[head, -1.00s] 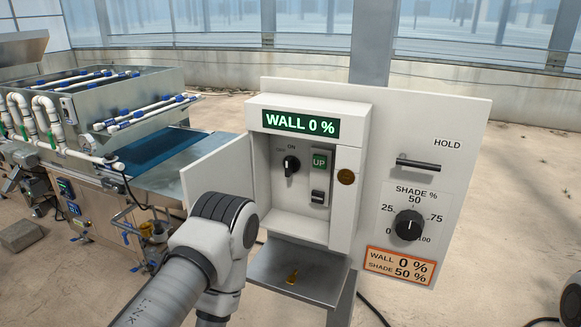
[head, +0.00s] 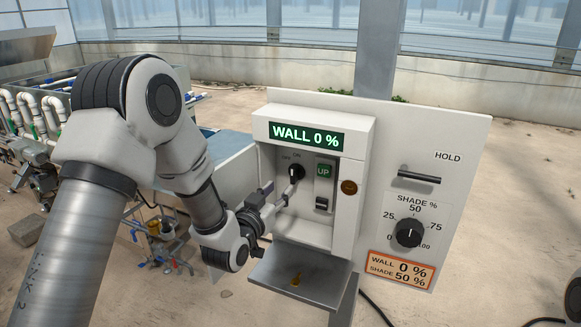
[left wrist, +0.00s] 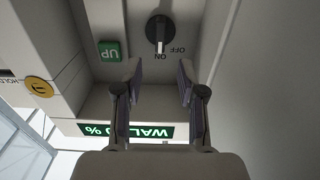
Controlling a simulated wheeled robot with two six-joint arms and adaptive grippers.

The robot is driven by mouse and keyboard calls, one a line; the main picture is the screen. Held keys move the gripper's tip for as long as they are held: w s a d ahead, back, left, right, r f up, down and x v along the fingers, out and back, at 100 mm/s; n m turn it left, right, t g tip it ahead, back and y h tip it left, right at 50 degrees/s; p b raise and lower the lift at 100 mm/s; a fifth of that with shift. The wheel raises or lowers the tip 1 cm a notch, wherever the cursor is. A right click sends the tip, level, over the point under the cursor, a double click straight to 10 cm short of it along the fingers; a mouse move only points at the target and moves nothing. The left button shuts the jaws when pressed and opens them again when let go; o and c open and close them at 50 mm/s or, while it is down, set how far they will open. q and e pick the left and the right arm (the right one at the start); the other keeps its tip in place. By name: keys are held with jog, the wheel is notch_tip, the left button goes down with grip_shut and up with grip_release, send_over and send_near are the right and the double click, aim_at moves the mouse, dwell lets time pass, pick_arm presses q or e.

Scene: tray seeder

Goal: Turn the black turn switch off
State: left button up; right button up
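The black turn switch (head: 296,171) is on the back wall of the open white control box, left of the green UP button. In the left wrist view, which is upside down, the switch (left wrist: 160,30) shows its white pointer at the ON label, with OFF beside it. My left gripper (head: 288,194) reaches into the box from the lower left, its fingers close to the switch. In the left wrist view the left gripper (left wrist: 158,80) is open and empty, and the switch lies beyond the gap between its fingertips. My right gripper is not in view.
The display (head: 306,134) reads WALL 0 %. The UP button (head: 324,171) is close to the right of the switch. A shelf (head: 320,288) with a small brass-coloured item juts out below. A HOLD handle (head: 418,177) and SHADE dial (head: 409,233) are on the right panel.

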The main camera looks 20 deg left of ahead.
aim_at(292, 173)
pick_arm(q)
jog(key=w+p, duration=0.1)
jog(key=w, duration=0.1)
jog(key=w+p, duration=0.1)
jog(key=w, duration=0.2)
jog(key=w+p, duration=0.1)
jog(key=w, duration=0.2)
jog(key=shift+d+r, duration=0.1)
jog(key=shift+r, duration=0.2)
jog(key=shift+w, duration=0.1)
grip_shut()
